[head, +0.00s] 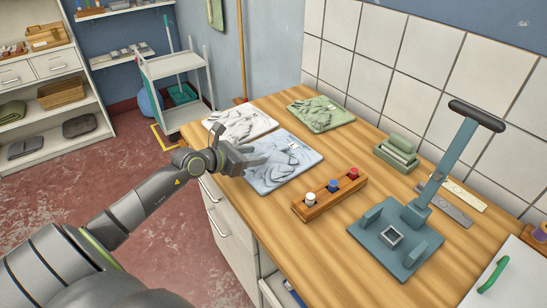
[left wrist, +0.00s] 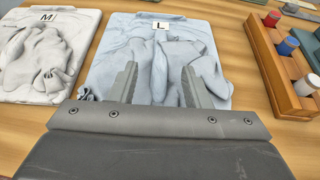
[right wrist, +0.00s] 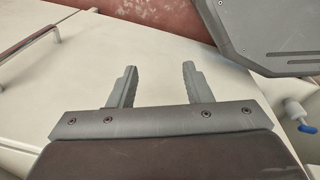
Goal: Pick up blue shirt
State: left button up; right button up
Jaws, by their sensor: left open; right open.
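The folded blue shirt (head: 287,163) lies on the wooden counter, between a white shirt and a wooden rack. In the left wrist view the blue shirt (left wrist: 115,60) carries a label "L" and has a raised, crumpled fold in its middle. My right gripper (right wrist: 160,78) is open and empty by a pale cabinet front, outside the head view.
A white shirt (head: 240,124) labelled "M" (left wrist: 35,50) and a green shirt (head: 320,113) lie nearby. The wooden rack (head: 330,195) holds coloured bottles. A blue-grey press stand (head: 395,240) with a tall handle stands to the right. A tiled wall (head: 390,60) bounds the back.

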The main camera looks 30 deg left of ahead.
aim_at(271, 152)
pick_arm(q)
jog(key=shift+p+x, duration=0.55)
jog(key=shift+x, duration=2.95)
jog(key=shift+r, duration=0.1)
jog(key=shift+c, duration=0.2)
grip_shut()
